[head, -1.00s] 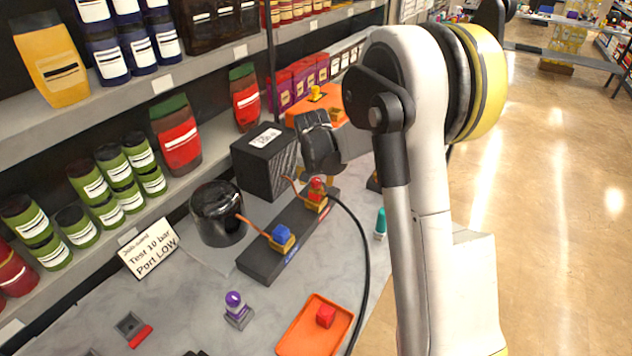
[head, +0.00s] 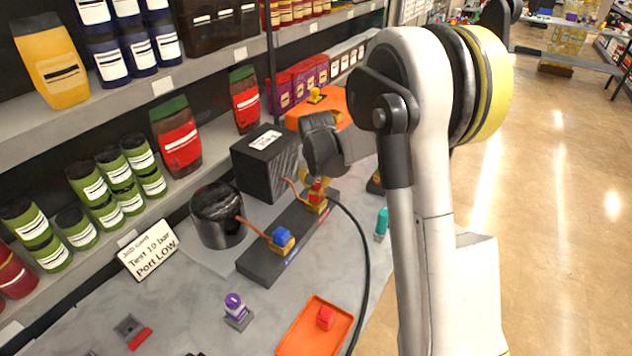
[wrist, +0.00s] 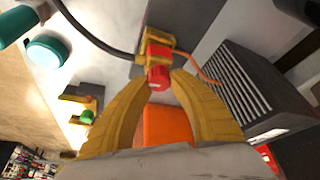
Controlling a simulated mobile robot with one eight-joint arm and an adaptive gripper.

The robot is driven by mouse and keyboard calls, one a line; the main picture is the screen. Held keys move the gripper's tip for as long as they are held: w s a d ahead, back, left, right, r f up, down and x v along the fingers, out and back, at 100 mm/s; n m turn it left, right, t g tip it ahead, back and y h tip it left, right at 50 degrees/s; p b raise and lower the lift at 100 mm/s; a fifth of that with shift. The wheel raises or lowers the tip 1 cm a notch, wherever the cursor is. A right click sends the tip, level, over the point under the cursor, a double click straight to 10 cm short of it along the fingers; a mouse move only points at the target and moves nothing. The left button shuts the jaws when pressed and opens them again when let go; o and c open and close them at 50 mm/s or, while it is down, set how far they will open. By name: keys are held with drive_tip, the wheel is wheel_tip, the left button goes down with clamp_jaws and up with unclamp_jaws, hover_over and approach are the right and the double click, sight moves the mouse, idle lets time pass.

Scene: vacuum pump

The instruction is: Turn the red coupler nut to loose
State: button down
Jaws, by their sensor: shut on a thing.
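The red coupler nut (wrist: 158,77) sits on a yellow fitting (wrist: 158,50) at the far end of the dark manifold bar (head: 262,262). My gripper (wrist: 161,79) has its yellow fingers on both sides of the nut, shut on it. A blue nut (head: 282,236) sits on a second yellow fitting at the bar's near end.
A black box (head: 265,160) and a dark round canister (head: 217,215) stand left of the bar. A black hose (head: 366,250) runs right of it. An orange tray (head: 300,335) with a red block, a purple-topped piece (head: 236,305) and a sign (head: 148,249) are nearer.

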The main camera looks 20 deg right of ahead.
drive_tip(key=c, duration=1.1)
unclamp_jaws()
drive_tip(key=shift+c, duration=0.2)
drive_tip(key=v, duration=1.2)
drive_tip(key=shift+w, duration=0.1)
